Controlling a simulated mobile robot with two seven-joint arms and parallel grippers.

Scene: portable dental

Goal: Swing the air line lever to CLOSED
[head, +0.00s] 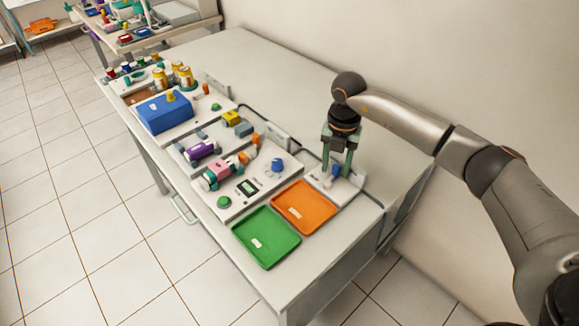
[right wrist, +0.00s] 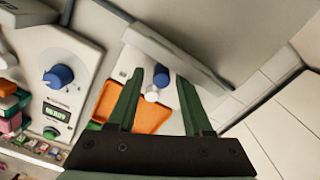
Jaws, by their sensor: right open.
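The air line lever has a blue handle (right wrist: 161,76) and a white round part (right wrist: 152,96) beside it. It sits on a small white plate at the right end of the table, and its blue part (head: 336,169) also shows in the head view. My right gripper (head: 336,174) points down over it, open. In the right wrist view the two green fingers (right wrist: 160,82) stand on either side of the blue handle, with gaps visible. I cannot tell whether either finger touches it, and I cannot read the lever's label. My left gripper is not in view.
An orange tray (head: 304,207) and a green tray (head: 266,237) lie just left of the lever plate. A white control box with a blue dial (head: 277,165) stands behind them. A blue box (head: 165,113) and bottles are farther left. The back of the table is clear.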

